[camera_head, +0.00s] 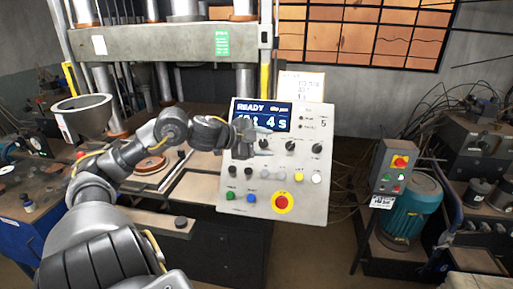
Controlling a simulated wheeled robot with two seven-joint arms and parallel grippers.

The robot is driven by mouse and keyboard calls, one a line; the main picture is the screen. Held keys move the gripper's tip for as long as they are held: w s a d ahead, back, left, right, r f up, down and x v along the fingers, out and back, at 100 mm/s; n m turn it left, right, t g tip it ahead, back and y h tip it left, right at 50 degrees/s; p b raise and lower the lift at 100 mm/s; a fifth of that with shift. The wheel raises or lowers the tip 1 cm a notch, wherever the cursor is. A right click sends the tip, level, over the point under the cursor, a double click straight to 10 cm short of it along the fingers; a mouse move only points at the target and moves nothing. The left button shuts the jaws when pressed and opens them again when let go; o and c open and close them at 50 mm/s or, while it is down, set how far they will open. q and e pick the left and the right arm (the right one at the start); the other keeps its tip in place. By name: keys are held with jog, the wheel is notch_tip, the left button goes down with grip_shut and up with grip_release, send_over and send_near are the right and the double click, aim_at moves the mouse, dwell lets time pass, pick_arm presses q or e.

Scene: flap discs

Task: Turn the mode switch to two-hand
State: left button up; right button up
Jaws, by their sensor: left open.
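The control panel (307,205) stands upright and slightly tilted in the middle of the view. Its blue display (262,115) reads READY, partly covered by my arm. A row of black rotary knobs crosses the panel, including a middle knob (290,145) and a right knob (316,148). Their labels are too small to read, so I cannot tell which is the mode switch or where it points. My left gripper (262,143) is open in front of the panel's upper left, by the leftmost knob. I cannot tell whether it touches that knob. My right gripper is out of view.
Below the knobs are small buttons, a green button (231,196), a blue button (251,198) and a red emergency stop (282,202) on yellow. A grey switch box (391,172) stands right.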

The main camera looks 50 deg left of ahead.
pick_arm(q)
jog(key=v, duration=0.3)
jog(key=shift+b, duration=0.35)
